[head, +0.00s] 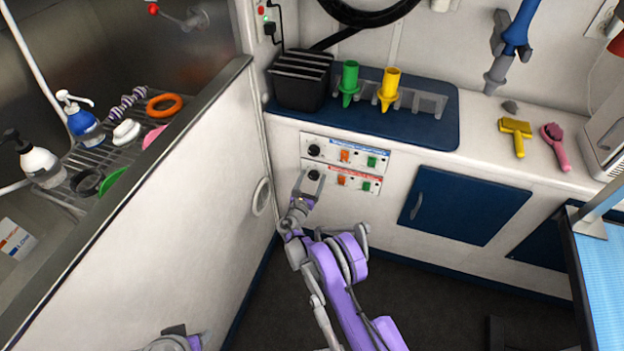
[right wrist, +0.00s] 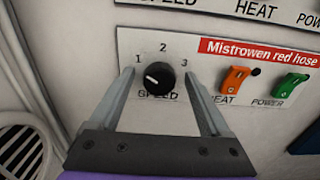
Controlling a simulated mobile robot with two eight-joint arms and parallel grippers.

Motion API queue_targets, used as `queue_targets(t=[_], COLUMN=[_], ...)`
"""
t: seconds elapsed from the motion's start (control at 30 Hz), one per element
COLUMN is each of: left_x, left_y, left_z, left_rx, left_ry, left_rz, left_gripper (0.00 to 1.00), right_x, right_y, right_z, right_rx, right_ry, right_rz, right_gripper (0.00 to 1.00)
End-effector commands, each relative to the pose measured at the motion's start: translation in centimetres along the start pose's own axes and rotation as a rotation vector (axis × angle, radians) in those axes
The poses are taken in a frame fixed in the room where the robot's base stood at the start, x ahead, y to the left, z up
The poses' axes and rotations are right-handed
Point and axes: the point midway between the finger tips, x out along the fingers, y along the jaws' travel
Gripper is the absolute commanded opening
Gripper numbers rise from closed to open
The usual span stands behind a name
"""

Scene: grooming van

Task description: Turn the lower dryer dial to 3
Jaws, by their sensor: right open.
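The lower dryer dial (head: 313,175) is a round black knob on the lower white panel (right wrist: 215,70), marked with a red "Mistrowen red hose" label. In the right wrist view the dial (right wrist: 159,78) has a white mark pointing left, toward the 1; 2 is above it and 3 to its right. My right gripper (head: 309,184) is open, one finger on each side of the dial. I cannot tell whether the fingers touch it. At the bottom edge, a grey and purple part of my left arm (head: 174,338) shows; its fingers cannot be made out.
The upper dial (head: 314,150) sits just above on a similar panel. An orange switch (right wrist: 233,79) and a green switch (right wrist: 290,85) are right of the lower dial. A white tub wall (head: 190,190) stands close on the left. A blue cabinet door (head: 465,205) is to the right.

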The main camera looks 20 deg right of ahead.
Motion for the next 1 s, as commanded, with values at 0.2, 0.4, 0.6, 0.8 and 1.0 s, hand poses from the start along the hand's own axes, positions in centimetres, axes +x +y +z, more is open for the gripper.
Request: queue_targets(t=[0.2, 0.4, 0.6, 0.8, 1.0], left_x=[0.0, 0.0, 0.0, 0.01, 0.3], left_y=[0.0, 0.0, 0.0, 0.0, 0.0], left_z=[0.0, 0.0, 0.0, 0.0, 0.1], left_rx=[0.0, 0.0, 0.0, 0.0, 0.0], left_ry=[0.0, 0.0, 0.0, 0.0, -0.001], left_rz=[0.0, 0.0, 0.0, 0.0, 0.0], left_gripper=[0.5, 0.5, 0.5, 0.5, 0.5], right_x=[0.12, 0.1, 0.09, 0.08, 0.08], right_y=[0.02, 0.02, 0.02, 0.01, 0.0], right_z=[0.03, 0.03, 0.03, 0.03, -0.03], right_rx=[0.0, 0.0, 0.0, 0.001, 0.032], right_ry=[0.0, 0.0, 0.0, 0.0, 0.0], right_rz=[0.0, 0.0, 0.0, 0.0, 0.0], right_gripper=[0.81, 0.54, 0.18, 0.0, 0.0])
